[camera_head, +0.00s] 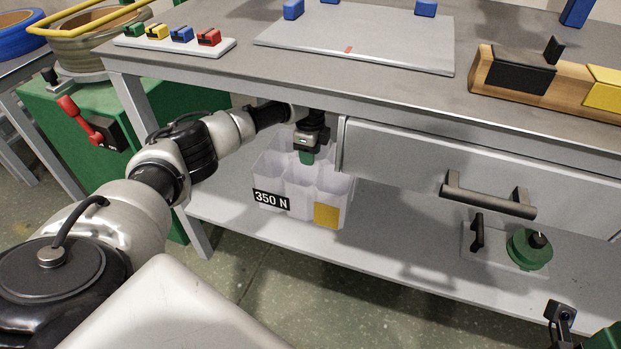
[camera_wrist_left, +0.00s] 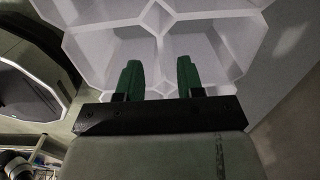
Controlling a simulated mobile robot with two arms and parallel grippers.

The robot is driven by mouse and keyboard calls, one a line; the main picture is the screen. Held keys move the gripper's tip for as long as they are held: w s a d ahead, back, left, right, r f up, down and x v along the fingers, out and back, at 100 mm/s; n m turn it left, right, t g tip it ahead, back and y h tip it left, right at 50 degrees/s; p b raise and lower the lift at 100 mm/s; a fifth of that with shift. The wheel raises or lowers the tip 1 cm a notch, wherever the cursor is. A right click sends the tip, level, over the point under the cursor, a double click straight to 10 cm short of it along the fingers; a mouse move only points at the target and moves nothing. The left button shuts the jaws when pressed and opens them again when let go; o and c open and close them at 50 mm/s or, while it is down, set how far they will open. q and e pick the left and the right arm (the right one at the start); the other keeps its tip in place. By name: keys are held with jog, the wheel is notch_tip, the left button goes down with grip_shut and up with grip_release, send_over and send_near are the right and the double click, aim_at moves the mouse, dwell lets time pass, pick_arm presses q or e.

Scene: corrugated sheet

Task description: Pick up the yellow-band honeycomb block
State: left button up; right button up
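The honeycomb block (camera_head: 298,190) is white with open cells, a black "350 N" label and a yellow patch on its front. It stands on the lower shelf of the bench, under the tabletop. My left gripper (camera_head: 307,156) is over the top of the block, pointing down. In the left wrist view, the block's cell walls (camera_wrist_left: 104,43) lie beyond the left gripper's two green fingers (camera_wrist_left: 159,77). The fingers are apart, one on each side of a dividing wall. Whether they touch it is unclear.
A drawer front with a dark handle (camera_head: 488,194) hangs right of the block. The tabletop edge is close above my left arm. A green round knob (camera_head: 529,250) on a plate sits further right on the shelf (camera_head: 395,245). The shelf between is clear.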

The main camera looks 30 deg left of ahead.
aim_at(309, 177)
pick_arm(q)
jog(key=f+b, duration=0.1)
jog(key=f, duration=0.1)
jog(key=f+b, duration=0.1)
jog(key=f, duration=0.1)
jog(key=shift+w+a+f, duration=0.1)
jog(key=shift+a+f, duration=0.1)
jog(key=shift+f, duration=0.1)
grip_shut()
jog(key=shift+r, duration=0.1)
dwell(1.0)
